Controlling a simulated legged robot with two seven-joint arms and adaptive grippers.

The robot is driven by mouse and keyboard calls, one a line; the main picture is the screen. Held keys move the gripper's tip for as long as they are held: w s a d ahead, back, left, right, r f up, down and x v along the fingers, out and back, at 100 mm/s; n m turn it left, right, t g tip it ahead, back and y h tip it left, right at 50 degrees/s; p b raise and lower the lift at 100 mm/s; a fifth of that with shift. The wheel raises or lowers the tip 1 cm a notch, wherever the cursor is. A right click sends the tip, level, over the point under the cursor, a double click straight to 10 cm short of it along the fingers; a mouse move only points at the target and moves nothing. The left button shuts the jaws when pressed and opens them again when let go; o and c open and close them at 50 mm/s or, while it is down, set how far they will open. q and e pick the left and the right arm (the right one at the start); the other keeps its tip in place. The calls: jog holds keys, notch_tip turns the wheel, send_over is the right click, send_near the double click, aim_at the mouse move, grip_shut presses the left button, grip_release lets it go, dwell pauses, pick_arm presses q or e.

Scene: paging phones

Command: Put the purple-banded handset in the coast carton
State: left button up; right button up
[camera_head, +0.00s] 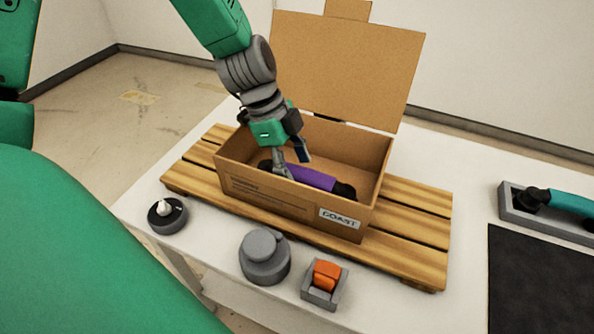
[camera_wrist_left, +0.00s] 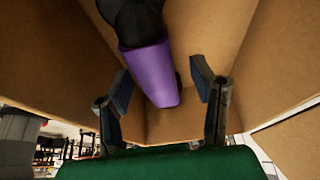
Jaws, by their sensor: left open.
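The purple-banded handset (camera_head: 312,178), black at its ends, lies inside the open cardboard carton labelled COAST (camera_head: 340,217). The carton stands on a wooden pallet with its lid flap raised at the back. My left gripper (camera_head: 293,160) reaches down into the carton over the handset, and its fingers are apart. In the left wrist view the purple band (camera_wrist_left: 148,72) shows between and beyond the two open fingers (camera_wrist_left: 163,108). I cannot tell whether a finger touches it. The handset's underside is hidden by the front wall. My right gripper is not in view.
The slatted pallet (camera_head: 420,228) rests on a white table. A round knob (camera_head: 168,214), a grey stepped cylinder (camera_head: 264,256) and an orange rocker switch (camera_head: 326,275) sit in front. A teal handset (camera_head: 570,202) lies in a grey cradle at right, by a black mat (camera_head: 540,280).

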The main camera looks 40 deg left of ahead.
pick_arm(q)
jog(key=v, duration=0.3)
jog(key=d+p+v, duration=0.1)
jog(key=v, duration=0.2)
jog(key=shift+r, duration=0.35)
jog(key=v, duration=0.3)
jog(key=shift+a, duration=0.75)
jog(key=shift+d+r, duration=0.2)
jog(key=shift+d, duration=0.35)
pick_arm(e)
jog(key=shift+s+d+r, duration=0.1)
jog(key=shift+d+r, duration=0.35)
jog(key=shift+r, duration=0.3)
